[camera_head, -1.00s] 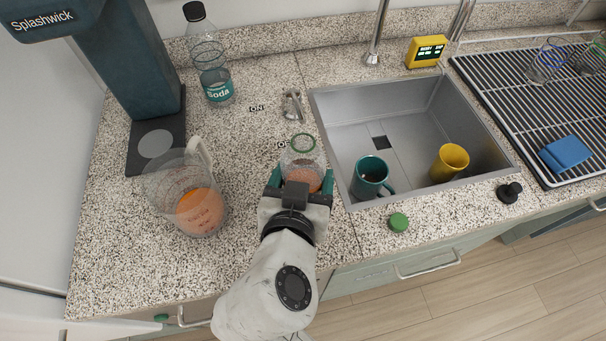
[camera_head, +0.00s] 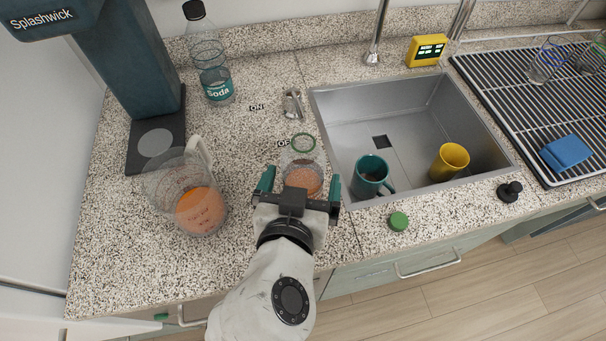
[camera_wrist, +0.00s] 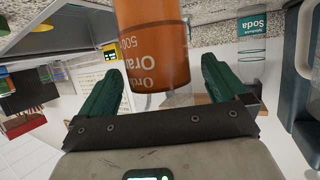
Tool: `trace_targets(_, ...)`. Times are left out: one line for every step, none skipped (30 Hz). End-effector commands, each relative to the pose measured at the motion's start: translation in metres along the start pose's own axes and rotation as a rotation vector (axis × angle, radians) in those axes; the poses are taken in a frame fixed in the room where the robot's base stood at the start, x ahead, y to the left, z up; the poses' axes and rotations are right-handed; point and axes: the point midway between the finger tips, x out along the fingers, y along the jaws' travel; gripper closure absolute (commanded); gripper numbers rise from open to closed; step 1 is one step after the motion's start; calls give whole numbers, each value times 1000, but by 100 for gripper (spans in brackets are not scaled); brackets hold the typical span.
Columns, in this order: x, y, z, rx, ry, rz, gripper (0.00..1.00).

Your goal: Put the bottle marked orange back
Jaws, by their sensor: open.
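The bottle marked orange (camera_head: 302,178) stands upright on the speckled counter, left of the sink. It is clear with a green ring at its top and orange liquid low inside. In the wrist view, its orange part (camera_wrist: 152,50) shows the letters "Ora" and "500", and the picture is upside down. My gripper (camera_head: 301,186) is open on the near side of the bottle, with one green finger to each side. In the wrist view, gaps show between the bottle and both fingers (camera_wrist: 163,75).
A clear jug (camera_head: 200,210) with orange liquid stands to the left. A soda bottle (camera_head: 218,87) stands at the back. The sink (camera_head: 410,112) holds a teal mug (camera_head: 369,178) and a yellow cup (camera_head: 449,163). A green cap (camera_head: 398,221) lies in front of the sink; a drying rack (camera_head: 520,100) is right.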

Motion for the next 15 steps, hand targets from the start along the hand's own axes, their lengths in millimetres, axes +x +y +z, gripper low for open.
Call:
trace_targets(-10,0,2,-1,1,-4,1)
trace_targets(-16,0,2,0,0,-3,1)
trace_targets(-24,0,2,0,0,-4,1)
trace_targets(-31,-1,1,0,1,-4,1)
trace_targets(-37,0,1,-1,1,-3,1)
trace_targets(-46,-1,1,0,0,-5,1)
trace_targets(-52,0,1,0,0,-4,1)
trace_targets(-58,-1,1,0,1,-4,1)
trace_targets(-66,-1,1,0,1,-4,1)
trace_targets(-71,0,1,0,1,-3,1)
trace_targets(-76,0,1,1,0,-3,1)
trace_targets(-83,0,1,1,0,-3,1)
trace_targets(-87,0,0,1,0,-2,1)
trace_targets(-90,0,0,1,1,-2,1)
trace_targets(-95,0,0,0,0,-1,1)
